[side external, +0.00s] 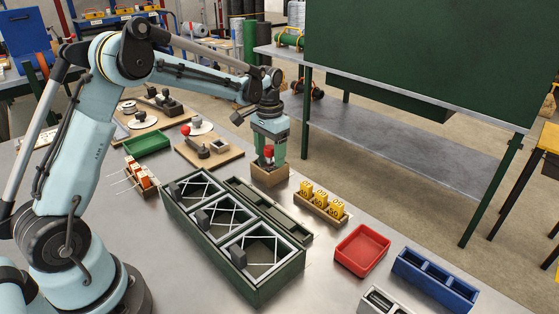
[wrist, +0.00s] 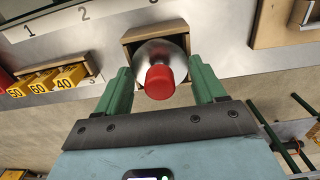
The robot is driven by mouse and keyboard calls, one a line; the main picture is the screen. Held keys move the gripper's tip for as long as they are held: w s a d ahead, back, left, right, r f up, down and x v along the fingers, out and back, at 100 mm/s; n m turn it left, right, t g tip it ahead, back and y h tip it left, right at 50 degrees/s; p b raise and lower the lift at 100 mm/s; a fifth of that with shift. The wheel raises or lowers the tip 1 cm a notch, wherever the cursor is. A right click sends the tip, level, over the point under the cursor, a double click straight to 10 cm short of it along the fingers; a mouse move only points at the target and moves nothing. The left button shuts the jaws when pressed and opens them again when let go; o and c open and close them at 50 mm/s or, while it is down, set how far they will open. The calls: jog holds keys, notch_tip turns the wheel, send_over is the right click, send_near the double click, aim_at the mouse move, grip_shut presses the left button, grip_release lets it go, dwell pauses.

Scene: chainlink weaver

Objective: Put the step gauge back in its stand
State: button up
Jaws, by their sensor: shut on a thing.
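The step gauge (wrist: 152,50), which I take to be the round silver piece with a red knob (wrist: 160,82), is between the fingers of my gripper (wrist: 160,70) in the wrist view. My gripper is shut on it. A square, open-topped wooden stand (wrist: 172,30) lies directly beyond the gauge. In the side external view my gripper (side external: 268,152) points down just over the wooden stand (side external: 270,176), with the red knob showing between the fingers. The gauge's lower part is hidden, so I cannot tell how deep it sits in the stand.
A wooden rack of yellow numbered blocks (side external: 320,201) stands right of the stand. A long green crate with several framed bays (side external: 270,285) is in front. A red tray (side external: 362,250) and a blue bin (side external: 435,281) lie to the right. A wooden board with parts (side external: 209,152) is to the left.

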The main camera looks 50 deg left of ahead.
jog(key=o, duration=1.1)
jog(key=shift+c, duration=0.2)
jog(key=shift+r, duration=0.1)
notch_tip(320, 180, up, 12)
jog(key=shift+w, duration=0.1)
